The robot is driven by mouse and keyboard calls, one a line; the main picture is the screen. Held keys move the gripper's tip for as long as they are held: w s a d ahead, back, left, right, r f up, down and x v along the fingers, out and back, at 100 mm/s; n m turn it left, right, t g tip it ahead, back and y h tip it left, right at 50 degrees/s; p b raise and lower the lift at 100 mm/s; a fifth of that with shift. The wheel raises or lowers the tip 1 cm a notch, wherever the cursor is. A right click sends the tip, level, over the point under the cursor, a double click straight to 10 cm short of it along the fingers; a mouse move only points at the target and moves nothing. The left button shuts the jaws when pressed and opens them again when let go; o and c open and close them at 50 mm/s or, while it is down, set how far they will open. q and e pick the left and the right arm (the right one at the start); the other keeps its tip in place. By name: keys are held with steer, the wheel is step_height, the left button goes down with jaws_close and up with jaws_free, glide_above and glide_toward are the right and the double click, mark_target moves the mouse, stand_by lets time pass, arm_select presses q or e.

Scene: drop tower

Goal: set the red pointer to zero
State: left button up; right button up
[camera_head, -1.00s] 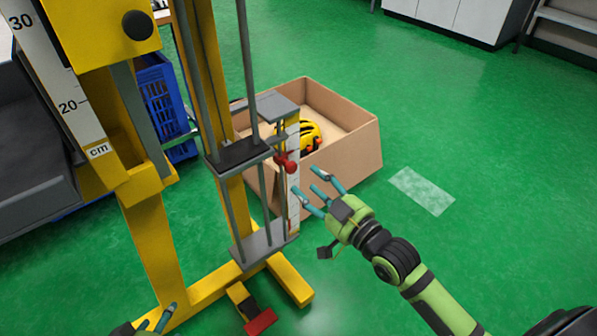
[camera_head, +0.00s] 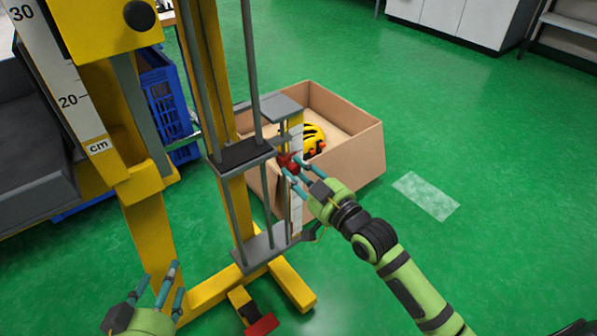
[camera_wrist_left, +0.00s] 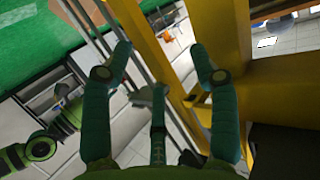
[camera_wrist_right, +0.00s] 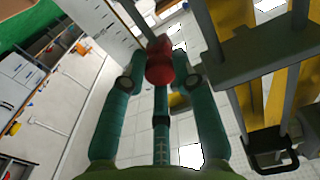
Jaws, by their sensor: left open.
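The red pointer (camera_head: 289,161) sits beside the white scale strip (camera_head: 297,205) on the yellow drop tower's lower part. My right gripper (camera_head: 291,170) is at the pointer, with its fingers closed in around the red knob. In the right wrist view the red knob (camera_wrist_right: 160,62) lies between the fingertips, which hide part of it. The small scale's marks are too small to read in the head view. My left gripper (camera_head: 160,285) is open and empty at the lower left, beside the tower's yellow leg. In the left wrist view its fingers (camera_wrist_left: 162,60) are spread.
A large ruler marked in cm (camera_head: 65,85) runs up the tower at left. Grey rods and a dark plate (camera_head: 241,155) stand close to my right gripper. A cardboard box (camera_head: 350,155) holds a yellow helmet (camera_head: 312,138). A blue crate (camera_head: 168,105) stands behind.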

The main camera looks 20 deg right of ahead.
steer(key=shift+r, duration=0.1)
jaws_close()
arm_select(q)
steer(key=s+a+f+g+y+p, duration=0.1)
steer(key=s+a+f+g+p, duration=0.1)
steer(key=s+f+g, duration=0.3)
steer(key=s+a+f+n+g+y+p, duration=0.1)
steer(key=s+a+f+g+y+p, duration=0.1)
steer(key=s+f, duration=0.5)
step_height(320, 180, down, 5)
steer(key=a+g+p, duration=0.1)
steer(key=a+g, duration=0.1)
steer(key=g, duration=0.1)
steer(key=shift+s+a+g, duration=0.15)
steer(key=shift+s+g, duration=0.2)
steer(key=shift+g, duration=0.05)
arm_select(e)
step_height(320, 180, up, 5)
steer(key=shift+f, duration=0.1)
steer(key=o, duration=1)
jaws_free()
steer(key=shift+f, duration=0.1)
steer(key=shift+s, duration=0.1)
